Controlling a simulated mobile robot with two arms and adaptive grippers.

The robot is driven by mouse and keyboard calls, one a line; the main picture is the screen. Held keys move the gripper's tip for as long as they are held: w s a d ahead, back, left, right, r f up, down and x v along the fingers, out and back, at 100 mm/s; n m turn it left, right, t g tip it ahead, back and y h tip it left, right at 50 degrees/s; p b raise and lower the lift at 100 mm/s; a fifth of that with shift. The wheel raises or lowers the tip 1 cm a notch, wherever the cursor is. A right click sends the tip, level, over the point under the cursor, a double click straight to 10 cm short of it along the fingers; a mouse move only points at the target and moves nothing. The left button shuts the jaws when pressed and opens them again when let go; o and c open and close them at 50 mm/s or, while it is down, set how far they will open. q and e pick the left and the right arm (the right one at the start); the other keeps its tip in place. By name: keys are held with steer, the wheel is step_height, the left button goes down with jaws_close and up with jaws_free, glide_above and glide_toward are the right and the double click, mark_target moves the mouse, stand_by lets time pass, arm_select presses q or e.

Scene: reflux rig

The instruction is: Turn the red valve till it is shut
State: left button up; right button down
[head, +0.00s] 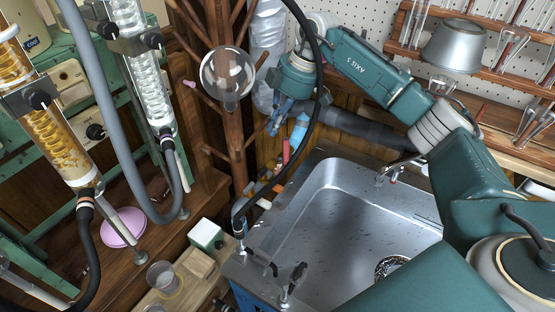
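No clearly readable red valve handle shows in the head view. A small red part (393,179) sits on the tap at the sink's back edge; I cannot tell whether it is the valve. My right arm comes in from the right, arches over the sink and bends down at the back. My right gripper (277,122) hangs below its wrist, left of the blue-capped bottle and well to the left of the tap. Its fingers are small and dark against the background, so their opening is unclear. My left gripper is out of view.
A steel sink (330,215) fills the middle, with a dark-handled fitting (290,279) at its front left corner. A black hose (312,130) loops beside the arm. Glass condensers (145,80) and a round flask (228,75) stand left. Glassware shelves (480,70) are at right.

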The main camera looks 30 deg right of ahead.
mark_target(286, 156)
steer(key=p+x, duration=0.1)
steer(key=x, duration=0.8)
steer(key=shift+f, duration=0.35)
steer(key=d+p, duration=0.1)
steer(key=s+d, duration=0.1)
steer(key=shift+s+d+f, duration=0.1)
steer(key=shift+d+f, duration=0.15)
steer(key=shift+s+d, duration=0.3)
steer(key=shift+d, duration=0.1)
steer(key=shift+w, duration=0.1)
steer(key=shift+d, duration=0.2)
steer(key=shift+s+n+p, duration=0.25)
steer(key=shift+n+p, duration=0.1)
steer(key=shift+n, duration=0.05)
